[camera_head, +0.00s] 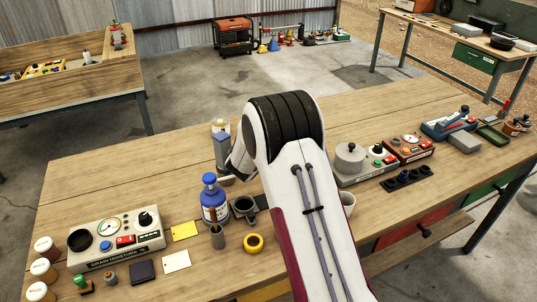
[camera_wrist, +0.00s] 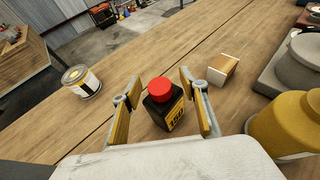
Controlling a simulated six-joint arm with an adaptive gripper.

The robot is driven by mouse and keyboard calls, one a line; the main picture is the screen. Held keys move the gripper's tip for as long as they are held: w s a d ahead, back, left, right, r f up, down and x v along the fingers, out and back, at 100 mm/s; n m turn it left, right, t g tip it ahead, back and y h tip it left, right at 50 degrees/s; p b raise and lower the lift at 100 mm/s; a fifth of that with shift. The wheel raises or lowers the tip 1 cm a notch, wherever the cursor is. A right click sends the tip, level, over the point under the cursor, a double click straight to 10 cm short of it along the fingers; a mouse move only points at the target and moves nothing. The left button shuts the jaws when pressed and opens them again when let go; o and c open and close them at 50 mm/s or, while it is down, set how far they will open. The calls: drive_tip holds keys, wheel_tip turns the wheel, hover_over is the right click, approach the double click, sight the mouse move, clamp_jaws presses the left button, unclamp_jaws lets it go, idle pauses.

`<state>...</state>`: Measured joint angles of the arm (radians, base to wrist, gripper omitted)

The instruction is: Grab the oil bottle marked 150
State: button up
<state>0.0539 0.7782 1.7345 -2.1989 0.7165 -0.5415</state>
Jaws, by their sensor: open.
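A dark oil bottle (camera_wrist: 163,112) with a red cap and a yellow label stands upright on the workbench in the wrist view. Its label shows large digits that look like 150, partly cut off at the lower edge by my wrist. My gripper (camera_wrist: 160,98) is open, with one finger on each side of the bottle. I see no clear contact between fingers and bottle. In the head view my arm hides both the bottle and my fingertips.
A tin can (camera_wrist: 82,80) stands left of the gripper and a small box (camera_wrist: 223,68) lies just right. A yellow container (camera_wrist: 287,125) stands close at right. In the head view, a blue-capped bottle (camera_head: 213,203) and a grain moisture meter (camera_head: 117,238) are on the workbench (camera_head: 110,180).

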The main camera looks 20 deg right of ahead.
drive_tip(key=shift+c, duration=0.4)
clamp_jaws()
wheel_tip(320, 180, up, 18)
idle(0.7)
idle(0.5)
